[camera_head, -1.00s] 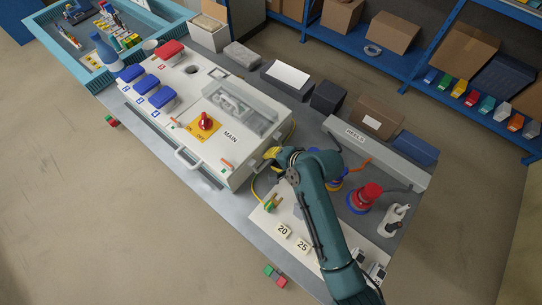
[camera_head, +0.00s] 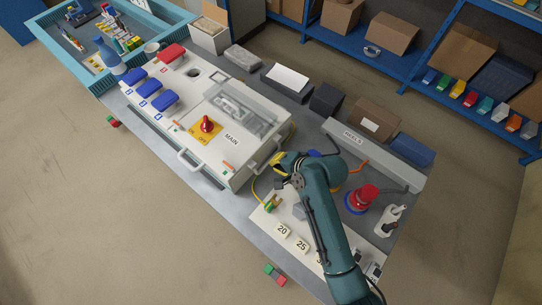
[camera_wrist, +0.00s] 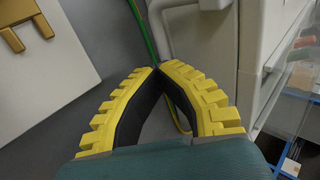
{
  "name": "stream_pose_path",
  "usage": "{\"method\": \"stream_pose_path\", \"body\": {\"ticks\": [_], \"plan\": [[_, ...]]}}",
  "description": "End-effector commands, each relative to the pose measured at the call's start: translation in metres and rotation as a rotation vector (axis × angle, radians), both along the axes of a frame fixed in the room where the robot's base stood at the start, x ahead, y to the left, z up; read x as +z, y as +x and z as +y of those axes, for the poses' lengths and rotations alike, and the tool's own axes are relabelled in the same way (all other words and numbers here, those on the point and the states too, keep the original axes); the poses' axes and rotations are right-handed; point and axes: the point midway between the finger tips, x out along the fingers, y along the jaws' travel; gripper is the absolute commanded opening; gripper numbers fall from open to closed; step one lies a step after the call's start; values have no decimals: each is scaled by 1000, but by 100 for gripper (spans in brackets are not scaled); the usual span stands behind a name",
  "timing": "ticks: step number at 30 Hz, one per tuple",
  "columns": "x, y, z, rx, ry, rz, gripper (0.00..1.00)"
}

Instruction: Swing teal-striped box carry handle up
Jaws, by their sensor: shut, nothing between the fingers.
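The large white box (camera_head: 215,150) marked MAIN stands on the bench, with a red rotary switch on top; I cannot make out a teal stripe on it. A pale bar handle (camera_head: 273,158) shows at its right end, beside my gripper. In the wrist view a pale bent bar (camera_wrist: 155,25), apparently this handle, lies just beyond the fingertips, close to the box wall (camera_wrist: 251,50). My gripper (camera_head: 277,163) has yellow ridged fingers, and in the wrist view its tips (camera_wrist: 157,70) meet with nothing between them. Whether they touch the bar is unclear.
A second pale handle (camera_head: 187,162) is on the box's front side. A green-yellow cable runs near my fingers. A white panel (camera_head: 262,215) with number tags lies below my arm. A red-and-blue plug (camera_head: 364,197) and a grey REELS bar (camera_head: 375,152) stand to the right.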

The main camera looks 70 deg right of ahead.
Motion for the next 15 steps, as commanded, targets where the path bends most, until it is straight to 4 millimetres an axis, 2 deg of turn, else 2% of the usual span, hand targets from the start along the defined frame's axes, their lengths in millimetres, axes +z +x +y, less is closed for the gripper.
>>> {"method": "stream_pose_path", "body": {"ticks": [15], "plan": [[6,-6,2,-1,0,1,0]]}}
